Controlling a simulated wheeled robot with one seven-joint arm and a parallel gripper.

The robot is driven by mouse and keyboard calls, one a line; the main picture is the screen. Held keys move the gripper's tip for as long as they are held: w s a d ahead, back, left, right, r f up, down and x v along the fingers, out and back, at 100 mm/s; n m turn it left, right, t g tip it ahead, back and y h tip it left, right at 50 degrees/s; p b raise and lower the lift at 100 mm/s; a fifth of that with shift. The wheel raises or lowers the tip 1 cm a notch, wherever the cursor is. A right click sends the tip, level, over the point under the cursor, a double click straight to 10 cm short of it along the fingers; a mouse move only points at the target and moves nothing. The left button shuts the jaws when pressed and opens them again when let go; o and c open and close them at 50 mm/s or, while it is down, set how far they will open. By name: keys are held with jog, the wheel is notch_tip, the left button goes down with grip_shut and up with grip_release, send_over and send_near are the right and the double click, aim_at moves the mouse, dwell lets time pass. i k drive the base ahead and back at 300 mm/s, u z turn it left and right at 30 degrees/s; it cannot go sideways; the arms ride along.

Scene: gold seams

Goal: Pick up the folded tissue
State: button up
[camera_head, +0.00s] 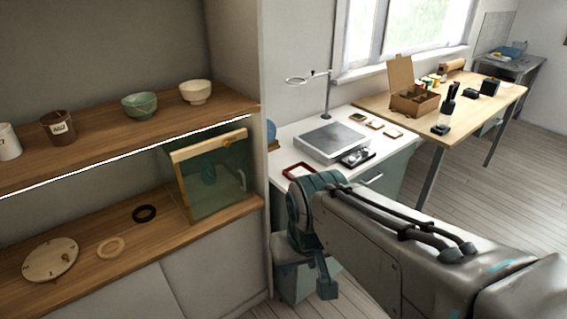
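I cannot clearly make out a folded tissue in this view. Several small flat items lie at the right of the white worktop (345,116), one of them pale (375,124), but they are too small to identify. My arm reaches in from the lower right, and its wrist hides part of the worktop's front and the floor. My gripper (322,284) hangs below the wrist in front of the white worktop's cabinet. Its fingers are partly hidden, and I see nothing clearly held.
A grey plate device (331,139) and red-rimmed tray (299,171) sit on the worktop. A wooden table (465,107) stands behind; floor at right is clear.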

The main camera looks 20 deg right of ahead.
aim_at(299, 171)
jog(key=k, duration=0.55)
jog(key=z, duration=0.9)
jog(key=i, duration=1.75)
jog(key=u, duration=1.25)
jog(key=i, duration=0.3)
jog(key=u, duration=0.25)
